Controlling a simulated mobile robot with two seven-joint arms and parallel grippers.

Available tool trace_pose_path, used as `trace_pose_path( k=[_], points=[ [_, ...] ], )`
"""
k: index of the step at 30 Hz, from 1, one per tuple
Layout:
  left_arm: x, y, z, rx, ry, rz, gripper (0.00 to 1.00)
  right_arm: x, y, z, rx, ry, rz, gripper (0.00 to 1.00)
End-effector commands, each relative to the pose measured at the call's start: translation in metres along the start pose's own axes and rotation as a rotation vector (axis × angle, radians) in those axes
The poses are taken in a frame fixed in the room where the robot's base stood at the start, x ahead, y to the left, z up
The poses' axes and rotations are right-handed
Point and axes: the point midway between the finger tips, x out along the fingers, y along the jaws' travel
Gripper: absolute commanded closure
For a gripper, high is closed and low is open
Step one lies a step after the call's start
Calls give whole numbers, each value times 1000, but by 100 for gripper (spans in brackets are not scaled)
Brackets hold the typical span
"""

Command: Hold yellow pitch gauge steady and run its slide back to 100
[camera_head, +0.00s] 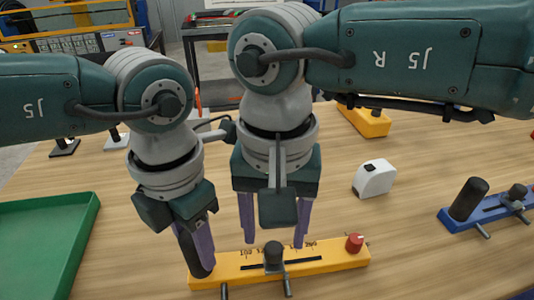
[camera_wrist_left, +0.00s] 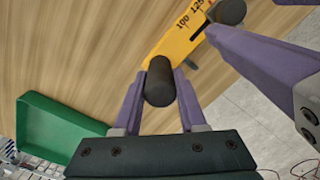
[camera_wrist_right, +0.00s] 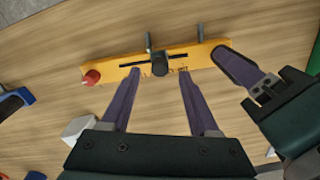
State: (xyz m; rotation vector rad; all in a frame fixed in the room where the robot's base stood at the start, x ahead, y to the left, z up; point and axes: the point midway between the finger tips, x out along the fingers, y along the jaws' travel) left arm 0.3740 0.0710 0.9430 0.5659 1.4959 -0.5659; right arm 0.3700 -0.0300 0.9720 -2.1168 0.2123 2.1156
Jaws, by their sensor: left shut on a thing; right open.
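The yellow pitch gauge (camera_head: 335,259) lies at the table's front, with printed numbers, a slot and a red knob (camera_head: 355,243) at its right end. My left gripper (camera_head: 202,252) is shut on the black upright handle (camera_wrist_left: 160,82) at the gauge's 100 end. The black slide knob (camera_head: 274,254) stands in the slot, right of the 100 mark; its exact reading is hidden. My right gripper (camera_head: 273,243) is open above the gauge, fingers apart either side of the slide knob in the picture. In the right wrist view the slide knob (camera_wrist_right: 159,66) shows between and beyond its fingertips.
A white tape measure (camera_head: 374,180) sits behind the gauge. A blue gauge (camera_head: 492,210) lies to the right and another yellow block (camera_head: 365,121) at the back. A green tray (camera_head: 88,214) is at the left. Bare table lies between them. My two grippers are close together.

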Motion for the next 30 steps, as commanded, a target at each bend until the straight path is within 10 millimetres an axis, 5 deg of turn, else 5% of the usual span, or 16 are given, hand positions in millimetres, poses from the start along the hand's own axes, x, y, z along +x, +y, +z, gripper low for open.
trace_pose_path(
  k=[6, 13, 25, 30],
  points=[
    [0, 0, 0, 0, -1, 0, 100, -53, 0, -2, -2, 6, -3, 39],
    [0, 0, 0, 0, -1, 0, 100, -86, -1, -1, 0, 2, -2, 39],
    [0, 0, 0, 0, -1, 0, 100, -91, 0, 0, 1, -2, -2, 39],
    [0, 0, 0, 0, -1, 0, 100, -72, -3, 16, 37, -102, -104, 39]
  ],
)
